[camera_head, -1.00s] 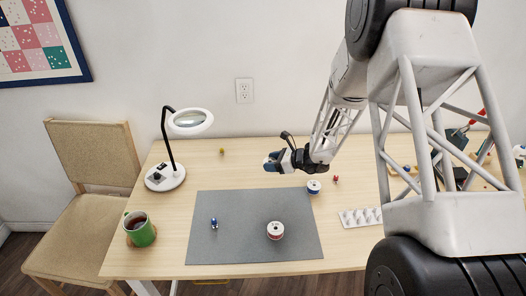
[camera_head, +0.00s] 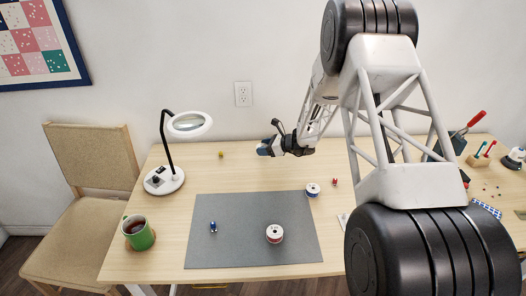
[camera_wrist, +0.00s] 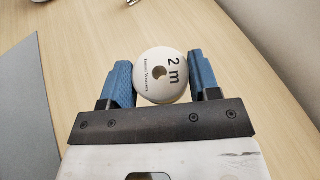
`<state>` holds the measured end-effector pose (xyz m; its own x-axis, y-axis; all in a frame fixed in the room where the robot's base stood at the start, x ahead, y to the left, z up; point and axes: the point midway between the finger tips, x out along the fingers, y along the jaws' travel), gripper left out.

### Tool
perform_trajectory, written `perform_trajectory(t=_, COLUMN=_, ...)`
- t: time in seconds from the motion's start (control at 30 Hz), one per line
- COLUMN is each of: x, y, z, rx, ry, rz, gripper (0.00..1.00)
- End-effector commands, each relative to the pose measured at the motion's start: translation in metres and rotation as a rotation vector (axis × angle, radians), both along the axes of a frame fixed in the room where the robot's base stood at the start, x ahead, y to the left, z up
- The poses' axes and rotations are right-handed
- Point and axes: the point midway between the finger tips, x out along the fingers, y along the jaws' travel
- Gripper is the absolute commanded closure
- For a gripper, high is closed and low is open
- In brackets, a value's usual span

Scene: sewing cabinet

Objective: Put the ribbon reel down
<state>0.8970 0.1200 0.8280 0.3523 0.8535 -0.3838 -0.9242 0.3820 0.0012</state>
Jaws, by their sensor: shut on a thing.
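My gripper (camera_head: 265,150) is above the back part of the table, behind the grey mat. In the wrist view its blue finger pads (camera_wrist: 160,84) are shut on a white round ribbon reel (camera_wrist: 168,62) with a centre hole and "2 m" printed on its face. The table wood lies beyond the reel; I cannot tell the exact height above it. In the head view the held reel is too small and hidden to make out clearly. A red-and-white reel (camera_head: 275,234) stands on the mat, and a blue-and-white reel (camera_head: 312,190) is near its back right corner.
The grey mat (camera_head: 240,255) covers the table's front middle. A magnifier lamp (camera_head: 189,124) and green mug (camera_head: 138,232) stand left. A blue item (camera_head: 213,227) is on the mat; small yellow (camera_head: 221,155) and red (camera_head: 335,182) items lie behind it.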

Motion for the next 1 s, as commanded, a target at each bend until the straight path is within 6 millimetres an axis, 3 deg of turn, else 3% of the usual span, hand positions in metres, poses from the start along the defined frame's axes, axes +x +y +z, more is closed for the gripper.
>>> perform_trajectory(t=0.23, x=0.023, y=0.003, z=-0.001, rx=0.000, ry=-0.002, rz=0.000, gripper=0.66)
perform_trajectory(t=0.67, x=0.025, y=0.003, z=-0.003, rx=0.000, ry=-0.001, rz=0.000, gripper=0.66)
perform_trajectory(t=1.0, x=0.025, y=0.003, z=-0.032, rx=0.000, ry=0.000, rz=-0.001, gripper=0.66)
